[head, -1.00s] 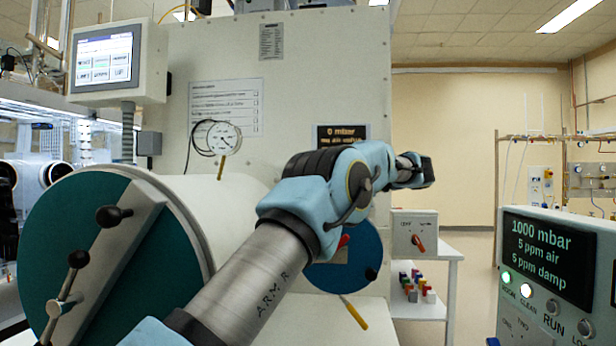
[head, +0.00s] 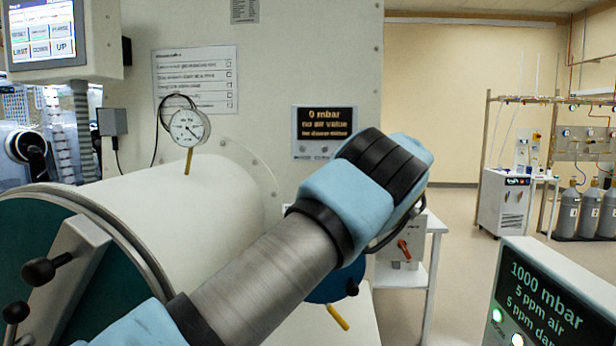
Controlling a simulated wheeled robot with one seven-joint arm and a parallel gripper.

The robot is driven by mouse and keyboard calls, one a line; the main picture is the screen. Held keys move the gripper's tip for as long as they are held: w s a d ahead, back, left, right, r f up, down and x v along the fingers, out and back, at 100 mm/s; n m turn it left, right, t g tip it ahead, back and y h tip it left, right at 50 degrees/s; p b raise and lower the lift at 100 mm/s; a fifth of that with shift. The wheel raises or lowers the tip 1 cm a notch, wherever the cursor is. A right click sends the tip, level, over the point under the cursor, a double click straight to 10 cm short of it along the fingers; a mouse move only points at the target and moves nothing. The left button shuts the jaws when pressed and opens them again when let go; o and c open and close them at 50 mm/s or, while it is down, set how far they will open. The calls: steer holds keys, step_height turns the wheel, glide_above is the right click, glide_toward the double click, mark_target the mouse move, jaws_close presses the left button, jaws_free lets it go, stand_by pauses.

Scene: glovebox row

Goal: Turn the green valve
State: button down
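I cannot make out a green valve in the head view. A large white cylinder (head: 200,200) with a dark teal round door (head: 110,290) lies at the left, with black-knobbed levers on the door. A small round gauge (head: 188,127) stands above the cylinder on a yellow stem. My grey and light blue arm crosses the middle and hides part of the wall and a smaller blue round door (head: 345,282). A yellow handle (head: 338,317) sticks out below that door. My gripper is out of sight, past or behind the arm's blue and black joint.
A display panel (head: 545,300) reading 1000 mbar stands close at the lower right. A white side table (head: 434,222) holds a box with a red-orange knob (head: 404,250). Gas cylinders (head: 588,213) stand against the back right. The floor between is open.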

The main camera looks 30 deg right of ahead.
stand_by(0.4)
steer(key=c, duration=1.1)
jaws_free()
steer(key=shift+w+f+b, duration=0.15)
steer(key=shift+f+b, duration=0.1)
steer(key=shift+b, duration=0.4)
